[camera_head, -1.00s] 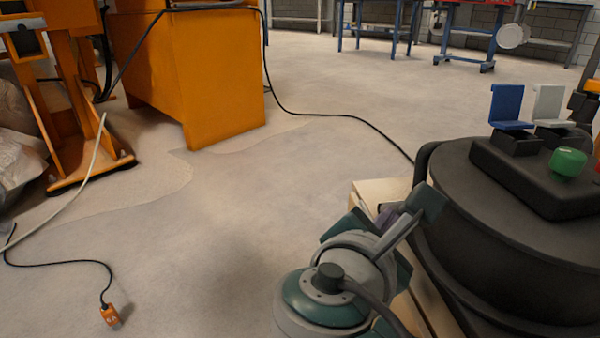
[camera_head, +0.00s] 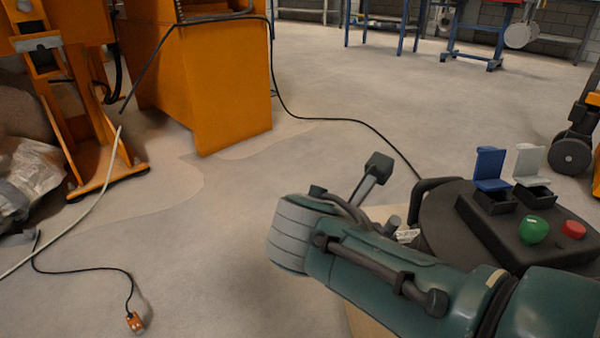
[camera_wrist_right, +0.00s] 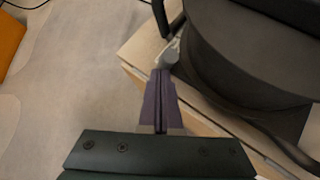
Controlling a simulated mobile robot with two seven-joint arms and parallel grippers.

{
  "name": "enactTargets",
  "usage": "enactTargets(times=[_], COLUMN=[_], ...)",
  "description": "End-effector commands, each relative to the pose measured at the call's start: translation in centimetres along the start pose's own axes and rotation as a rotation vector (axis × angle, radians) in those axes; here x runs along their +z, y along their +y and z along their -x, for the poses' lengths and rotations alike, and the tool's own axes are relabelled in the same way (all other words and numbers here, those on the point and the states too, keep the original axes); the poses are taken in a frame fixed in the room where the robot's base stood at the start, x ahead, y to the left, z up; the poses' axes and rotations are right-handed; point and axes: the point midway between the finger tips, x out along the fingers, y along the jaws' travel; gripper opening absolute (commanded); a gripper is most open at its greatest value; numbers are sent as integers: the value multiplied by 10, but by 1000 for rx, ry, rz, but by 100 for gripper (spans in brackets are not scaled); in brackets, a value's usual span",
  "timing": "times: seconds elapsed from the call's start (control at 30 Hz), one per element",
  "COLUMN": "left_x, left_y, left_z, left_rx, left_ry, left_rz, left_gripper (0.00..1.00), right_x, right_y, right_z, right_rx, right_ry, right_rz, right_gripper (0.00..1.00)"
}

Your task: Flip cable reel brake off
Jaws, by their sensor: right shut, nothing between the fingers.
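A dark round drum (camera_head: 432,216), which may be the cable reel, stands at the right, partly hidden behind my right arm. It also fills the upper right of the wrist view (camera_wrist_right: 235,60). A black curved handle (camera_head: 437,184) rises at its side. A small grey lever-like piece (camera_wrist_right: 168,55) sits beside the drum in the wrist view; I cannot tell for certain that it is the brake. My right gripper (camera_wrist_right: 161,76) has purple fingers shut together, empty, with the tips close to this grey piece. Contact is unclear. My left gripper is out of view.
A black box (camera_head: 500,232) on the drum carries blue (camera_head: 491,168) and white (camera_head: 529,163) flaps, a green button (camera_head: 533,230) and a red button (camera_head: 573,230). A pale wooden base (camera_wrist_right: 150,42) lies below the drum. A black cable (camera_head: 340,119) crosses the open floor.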

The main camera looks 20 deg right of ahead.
Motion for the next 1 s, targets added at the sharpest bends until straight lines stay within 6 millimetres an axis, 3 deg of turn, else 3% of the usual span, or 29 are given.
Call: enactTargets(times=[0.3,0.57,1.0], left_x=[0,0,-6], left_y=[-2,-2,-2], left_z=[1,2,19], left_rx=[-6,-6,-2], left_ry=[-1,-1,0], left_rz=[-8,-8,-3], left_gripper=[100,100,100], right_x=[8,8,22], right_y=[13,12,16], right_z=[-6,-5,5], right_rx=[-85,-84,-84], right_ry=[76,76,74], right_rz=[85,83,83], right_gripper=[0,0,0])
